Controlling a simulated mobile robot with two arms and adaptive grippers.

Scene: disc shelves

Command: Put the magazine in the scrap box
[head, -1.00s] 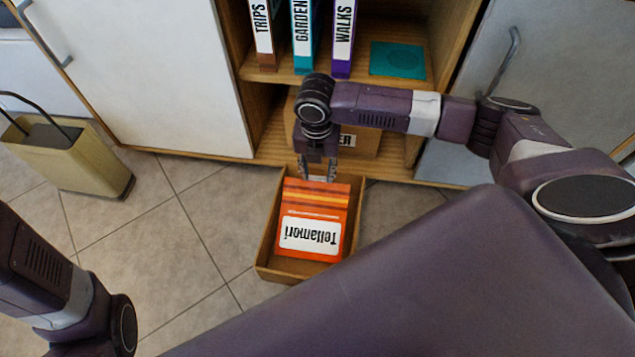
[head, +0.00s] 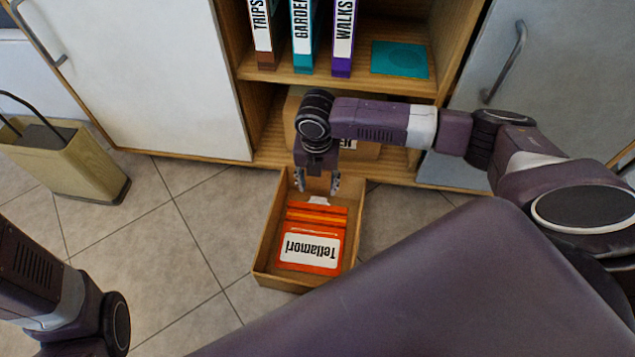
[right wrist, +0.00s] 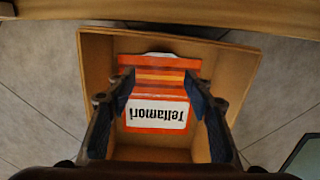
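An orange magazine (head: 312,240) with a white label reading "Tellamori" lies inside the scrap box (head: 266,232), an open brown box on the floor. The right wrist view shows the magazine (right wrist: 157,108) within the walls of the box (right wrist: 96,70). My right gripper (head: 317,186) is open above the far end of the box. Its fingers (right wrist: 158,95) are spread, with nothing between them in their grip. Of my left arm only a dark link shows at the lower left of the head view; its gripper is out of sight.
A wooden shelf unit (head: 400,88) stands behind the box, holding several upright labelled binders and a teal flat item (head: 399,59). A cardboard box (head: 366,150) sits on the lower shelf, partly hidden by my arm. A beige bin (head: 62,166) stands at left; floor tiles between are clear.

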